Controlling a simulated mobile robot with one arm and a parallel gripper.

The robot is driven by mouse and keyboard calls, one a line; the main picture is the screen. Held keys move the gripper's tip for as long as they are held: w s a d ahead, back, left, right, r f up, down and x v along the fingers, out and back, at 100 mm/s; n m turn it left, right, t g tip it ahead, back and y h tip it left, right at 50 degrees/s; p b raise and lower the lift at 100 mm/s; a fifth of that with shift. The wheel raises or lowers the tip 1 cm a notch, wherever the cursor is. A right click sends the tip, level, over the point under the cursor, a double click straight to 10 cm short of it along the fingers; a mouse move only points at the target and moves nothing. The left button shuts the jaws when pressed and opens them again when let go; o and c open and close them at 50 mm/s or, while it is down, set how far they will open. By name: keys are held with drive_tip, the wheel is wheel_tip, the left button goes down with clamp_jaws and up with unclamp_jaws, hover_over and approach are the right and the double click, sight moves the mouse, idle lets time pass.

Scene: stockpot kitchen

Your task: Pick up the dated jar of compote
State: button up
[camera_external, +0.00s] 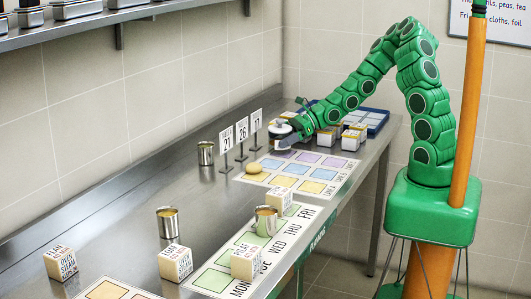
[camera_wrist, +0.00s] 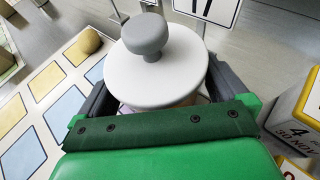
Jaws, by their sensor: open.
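A round white lid with a grey knob (camera_wrist: 155,75) sits between the jaws of my gripper (camera_wrist: 158,92) in the wrist view. It tops a pale jar whose body and any label are mostly hidden. My gripper is open, with one dark finger on each side of the lid; I cannot tell whether they touch it. In the external view the white-lidded jar (camera_external: 279,129) stands at the far end of the counter, by the card marked 17 (camera_external: 256,121), with my gripper (camera_external: 289,132) over it. I cannot read which jar is compote.
Dated, yellow-edged white boxes (camera_wrist: 300,115) stand close on the right; they also show in the external view (camera_external: 326,141). A blue tray (camera_external: 371,116) is behind them. A round tan item (camera_external: 253,168) lies on the coloured mat (camera_external: 313,187). Tins and boxes stand nearer the front.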

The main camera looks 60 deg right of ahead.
sight(280, 120)
drive_tip(key=shift+w+a+f, duration=0.15)
drive_tip(key=shift+w+a, duration=0.05)
drive_tip(key=shift+c, duration=0.3)
drive_tip(key=c, duration=1.1)
drive_tip(key=shift+r, duration=5.05)
